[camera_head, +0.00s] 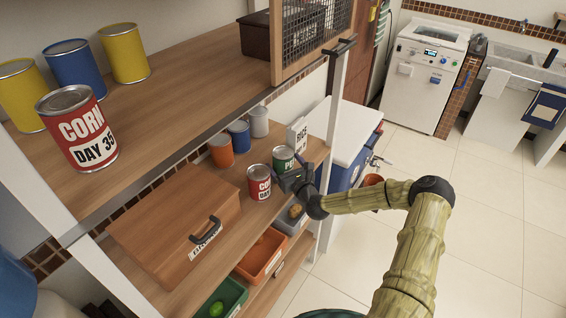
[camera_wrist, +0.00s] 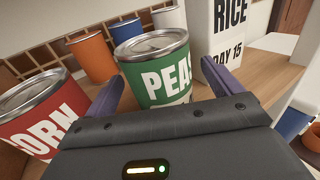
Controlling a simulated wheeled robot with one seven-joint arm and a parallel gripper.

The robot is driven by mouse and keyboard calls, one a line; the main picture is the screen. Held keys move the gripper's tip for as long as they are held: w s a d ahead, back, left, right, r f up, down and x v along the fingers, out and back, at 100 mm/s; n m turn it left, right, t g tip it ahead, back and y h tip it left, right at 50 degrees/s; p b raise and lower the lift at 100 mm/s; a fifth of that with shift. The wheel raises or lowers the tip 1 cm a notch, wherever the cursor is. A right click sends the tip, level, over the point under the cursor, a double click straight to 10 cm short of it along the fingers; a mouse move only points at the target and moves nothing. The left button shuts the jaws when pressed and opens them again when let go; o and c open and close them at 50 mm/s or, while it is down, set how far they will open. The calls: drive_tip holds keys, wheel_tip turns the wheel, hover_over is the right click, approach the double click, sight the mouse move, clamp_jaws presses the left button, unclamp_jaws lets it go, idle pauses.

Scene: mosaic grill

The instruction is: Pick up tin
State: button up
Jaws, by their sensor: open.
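A green tin labelled PEAS (camera_wrist: 155,72) stands upright on the middle shelf. It also shows in the head view (camera_head: 283,158), partly behind my gripper. My gripper (camera_head: 294,174) is open, with one finger on each side of the green tin's lower part in the wrist view (camera_wrist: 165,92). I cannot tell whether the fingers touch it. A red CORN tin (camera_wrist: 42,112) stands just left of the left finger, and it shows in the head view (camera_head: 259,183). Another red corn tin, marked DAY 35 (camera_head: 76,128), stands on the upper shelf.
Orange (camera_head: 221,151), blue (camera_head: 239,136) and grey (camera_head: 259,122) tins stand behind. A white RICE box (camera_head: 297,135) is close on the right. A wooden box (camera_head: 175,225) fills the shelf's left part. The upper shelf (camera_head: 190,85) overhangs the back.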

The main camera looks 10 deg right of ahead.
idle(0.3)
drive_tip(key=c, duration=1.4)
drive_tip(key=shift+o, duration=0.2)
wheel_tip(320, 180, up, 10)
drive_tip(key=b, duration=0.2)
drive_tip(key=shift+b, duration=0.35)
